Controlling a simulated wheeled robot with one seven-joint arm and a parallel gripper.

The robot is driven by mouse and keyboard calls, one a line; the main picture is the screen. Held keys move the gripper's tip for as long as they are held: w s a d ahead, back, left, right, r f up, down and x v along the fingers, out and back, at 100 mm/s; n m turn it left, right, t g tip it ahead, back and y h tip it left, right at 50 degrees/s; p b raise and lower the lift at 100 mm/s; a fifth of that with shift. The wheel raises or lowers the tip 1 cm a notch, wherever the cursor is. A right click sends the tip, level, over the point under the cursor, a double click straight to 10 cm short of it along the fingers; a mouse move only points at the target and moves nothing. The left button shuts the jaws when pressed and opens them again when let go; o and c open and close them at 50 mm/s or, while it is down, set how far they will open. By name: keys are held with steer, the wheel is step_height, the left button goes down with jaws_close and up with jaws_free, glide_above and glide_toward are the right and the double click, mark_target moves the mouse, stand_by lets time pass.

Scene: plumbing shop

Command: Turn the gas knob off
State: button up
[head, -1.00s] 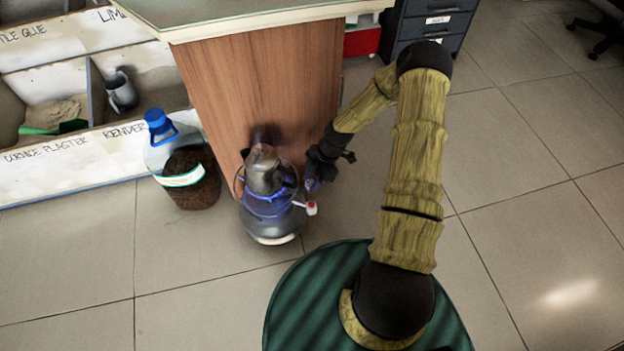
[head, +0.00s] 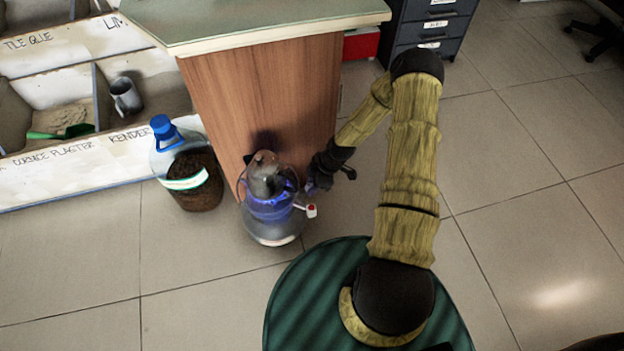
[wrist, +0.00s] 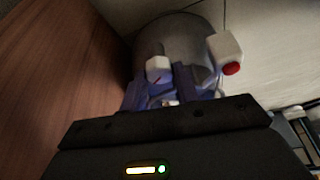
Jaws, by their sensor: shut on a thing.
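A small gas stove on a round grey gas canister (head: 272,232) stands on the floor against the wooden counter end. A metal pot (head: 264,177) sits on top, and a bluish glow shows around the burner below it. My gripper (head: 312,186) reaches the stove's right side. In the wrist view the two fingers of my gripper (wrist: 163,90) are closed around a small white knob (wrist: 158,66) with a red mark. A white block with a red end (wrist: 226,48) sticks out beside it; it also shows in the head view (head: 310,210). The fingertips' contact is partly hidden.
A clear bottle with a blue cap (head: 186,172) stands left of the stove. The wooden counter (head: 265,100) rises close behind it. Labelled bins (head: 70,165) are at the far left. Tiled floor (head: 540,210) is open on the right.

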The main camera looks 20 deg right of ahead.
steer(key=m+p, duration=0.1)
steer(key=m+t+p, duration=0.1)
steer(key=m+p, duration=0.1)
steer(key=shift+s+a+r+m+h, duration=0.1)
steer(key=shift+r+m+h, duration=0.1)
steer(key=shift+m+h, duration=0.1)
steer(key=shift+f+m+t+h+p, duration=0.15)
steer(key=shift+m+t+p, duration=0.15)
steer(key=shift+m+p, duration=0.35)
steer(key=shift+m+t+h+p, duration=0.15)
steer(key=shift+m+t+p, duration=0.25)
steer(key=shift+m, duration=0.45)
steer(key=o, duration=1)
steer(key=shift+c, duration=0.2)
steer(key=p+v, duration=0.6)
steer(key=v, duration=1.1)
steer(key=shift+p, duration=0.3)
